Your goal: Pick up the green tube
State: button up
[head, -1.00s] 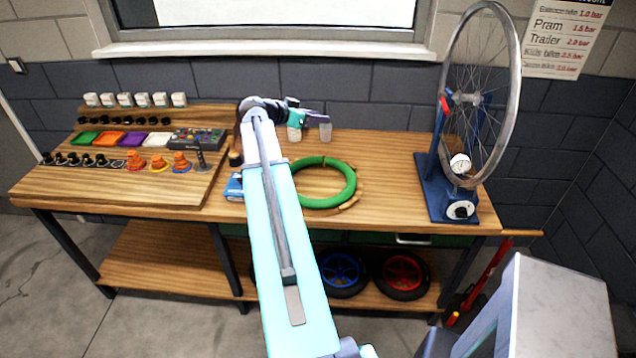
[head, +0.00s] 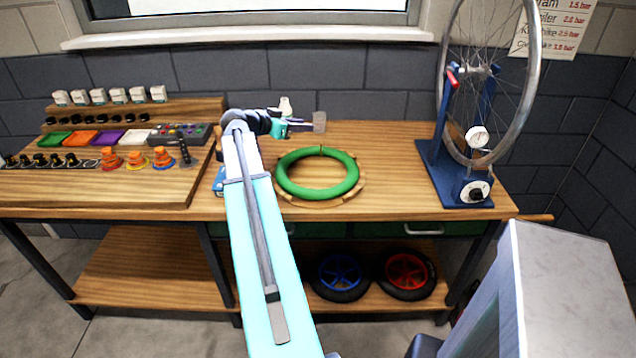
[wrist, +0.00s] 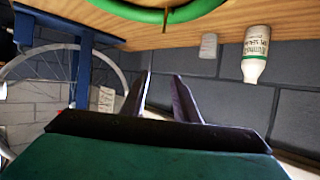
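The green tube (head: 347,178) is a thick ring lying flat on a round wooden support on the bench, right of my arm in the head view. Part of its rim shows at the top of the wrist view (wrist: 150,15). My gripper (head: 303,124) is above the back part of the bench, behind the tube and apart from it. In the wrist view my gripper (wrist: 161,76) has its two dark fingers spread with nothing between them.
A white bottle (wrist: 257,58) and a small grey container (wrist: 208,46) stand near my gripper by the wall. A blue wheel stand (head: 462,183) with a wheel is at the right. Trays and cones fill the left bench. A blue box (head: 219,182) is partly hidden behind my arm.

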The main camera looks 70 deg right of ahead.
notch_tip(320, 180, down, 7)
jog(key=b, duration=0.6)
jog(key=shift+f, duration=0.15)
jog(key=shift+d, duration=0.2)
jog(key=p, duration=0.2)
send_near(329, 150)
jog(key=d, duration=0.2)
jog(key=s+d+r, duration=0.1)
jog(key=d, duration=0.1)
jog(key=shift+r, duration=0.1)
jog(key=shift+s+d, duration=0.15)
jog(key=shift+p+x, duration=0.6)
jog(key=shift+x, duration=1.3)
jog(key=shift+s+d+f, duration=0.3)
jog(key=shift+s+d, duration=0.2)
